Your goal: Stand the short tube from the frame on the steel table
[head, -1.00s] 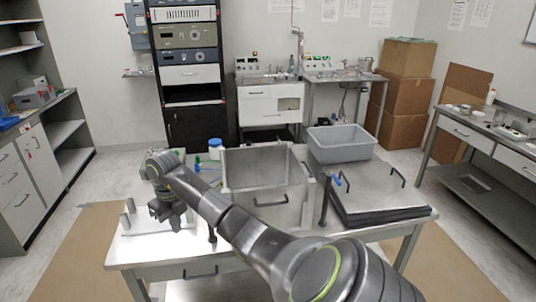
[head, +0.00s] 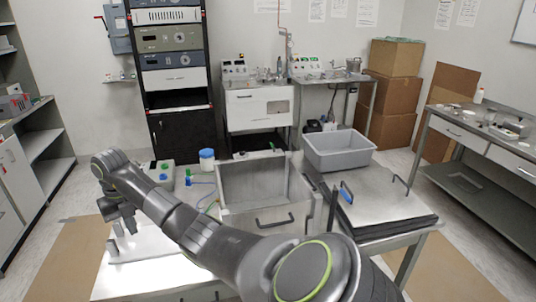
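The steel table (head: 190,278) spans the foreground, with a bright bare part at its left. A pale flat plate (head: 150,247), perhaps the frame, lies at the table's left end. A small upright grey tube (head: 113,247) stands there at its left edge, partly hidden near my gripper. I cannot tell for certain that it is the short tube. My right arm crosses from the lower right, and its gripper (head: 119,225) points down just above the plate. Its fingers are small and dark; their gap and anything between them cannot be made out. My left gripper is out of view.
An open steel chamber (head: 253,222) stands mid-table. A steel lid (head: 385,200) with handles lies right of it, and a grey bin (head: 338,160) is behind.

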